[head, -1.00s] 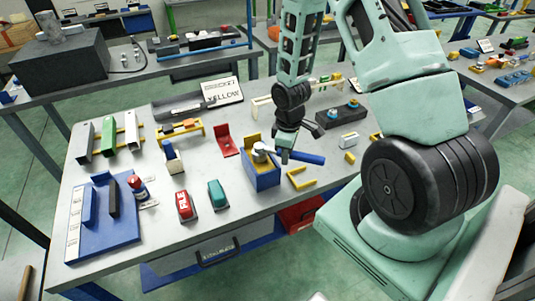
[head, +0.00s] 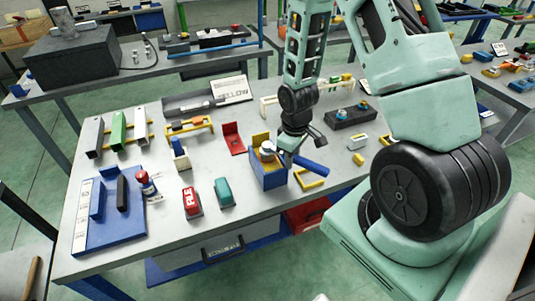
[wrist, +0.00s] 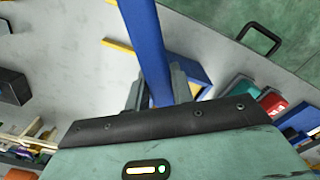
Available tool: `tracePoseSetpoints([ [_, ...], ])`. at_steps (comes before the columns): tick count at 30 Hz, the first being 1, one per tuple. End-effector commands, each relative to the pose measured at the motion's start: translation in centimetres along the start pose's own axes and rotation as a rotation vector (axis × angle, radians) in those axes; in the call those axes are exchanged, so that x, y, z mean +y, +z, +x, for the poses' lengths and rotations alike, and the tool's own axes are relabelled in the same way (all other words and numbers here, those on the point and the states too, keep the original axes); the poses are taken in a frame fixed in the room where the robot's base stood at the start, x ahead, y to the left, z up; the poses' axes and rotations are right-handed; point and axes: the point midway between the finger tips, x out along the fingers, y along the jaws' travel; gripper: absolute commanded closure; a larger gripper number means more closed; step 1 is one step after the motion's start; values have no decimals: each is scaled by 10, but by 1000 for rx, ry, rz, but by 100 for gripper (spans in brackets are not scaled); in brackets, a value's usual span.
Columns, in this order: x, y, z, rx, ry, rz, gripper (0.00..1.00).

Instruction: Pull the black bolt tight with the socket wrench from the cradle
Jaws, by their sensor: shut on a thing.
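The socket wrench has a blue handle (head: 311,167) and a pale grey head (head: 267,150). The handle also fills the middle of the wrist view (wrist: 147,45). My gripper (head: 287,156) is shut on the handle near the head, with one finger on each side in the wrist view (wrist: 158,88). The head is at the top of a blue box with a yellow back plate (head: 268,178), which looks like the cradle; whether they touch is hard to tell. I cannot make out the black bolt for certain.
A yellow bracket (head: 312,179) lies right of the box. A red car-shaped piece (head: 193,202) and a teal one (head: 224,192) are in front left. The table's front edge is close.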

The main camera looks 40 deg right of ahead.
Motion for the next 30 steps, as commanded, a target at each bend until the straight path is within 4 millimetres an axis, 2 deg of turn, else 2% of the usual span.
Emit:
tracePoseSetpoints([
  [8, -4, 0, 0, 1, 1, 59, 100],
  [30, -1, 0, -1, 0, 0, 18, 100],
])
